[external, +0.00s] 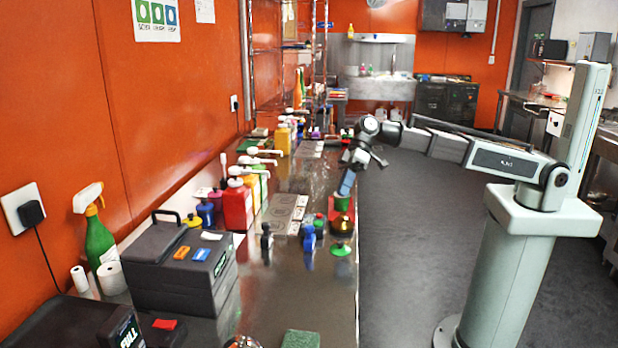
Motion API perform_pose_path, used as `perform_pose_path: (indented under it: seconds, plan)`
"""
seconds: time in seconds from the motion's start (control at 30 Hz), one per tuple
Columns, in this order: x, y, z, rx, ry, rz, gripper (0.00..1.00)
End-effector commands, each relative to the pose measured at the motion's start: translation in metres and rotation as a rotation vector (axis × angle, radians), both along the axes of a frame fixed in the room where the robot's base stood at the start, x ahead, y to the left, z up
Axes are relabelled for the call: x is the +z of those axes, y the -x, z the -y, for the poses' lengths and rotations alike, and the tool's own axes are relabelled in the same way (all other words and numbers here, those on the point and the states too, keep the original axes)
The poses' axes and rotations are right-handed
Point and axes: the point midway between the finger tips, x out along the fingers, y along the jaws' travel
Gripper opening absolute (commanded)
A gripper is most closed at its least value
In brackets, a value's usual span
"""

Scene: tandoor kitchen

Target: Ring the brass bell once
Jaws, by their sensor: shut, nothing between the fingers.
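The brass bell appears to be the small dark-gold dome (343,226) near the right edge of the steel counter; it is small in this view, so I am not certain of it. My gripper (346,189) points down at the end of my arm, with its fingers shut and empty. Its tips show just above a green and red item (342,204), which stands right behind the dome in the picture. I cannot tell whether the fingertips touch anything.
A green and yellow item (341,248) sits just in front of the dome. Blue and black figures (308,238) stand to its left. Red (237,205) and yellow pump bottles line the wall. A dark box (180,262) and a green spray bottle (99,240) are nearer. The counter's right edge is close.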

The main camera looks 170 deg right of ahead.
Motion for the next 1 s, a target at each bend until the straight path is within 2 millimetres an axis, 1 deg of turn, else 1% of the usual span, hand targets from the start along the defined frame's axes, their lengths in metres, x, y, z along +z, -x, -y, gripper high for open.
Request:
perform_pose_path:
  seconds: [0.03,0.2,0.4,1.0]
  plan:
    - [-0.006,0.000,-0.001,-0.001,-0.001,0.000,0.00]
    - [-0.022,0.000,0.000,0.000,0.000,0.000,0.00]
    - [-0.032,0.000,0.000,-0.001,0.001,0.000,0.00]
    - [-0.034,0.000,0.000,-0.001,0.001,0.000,0.00]
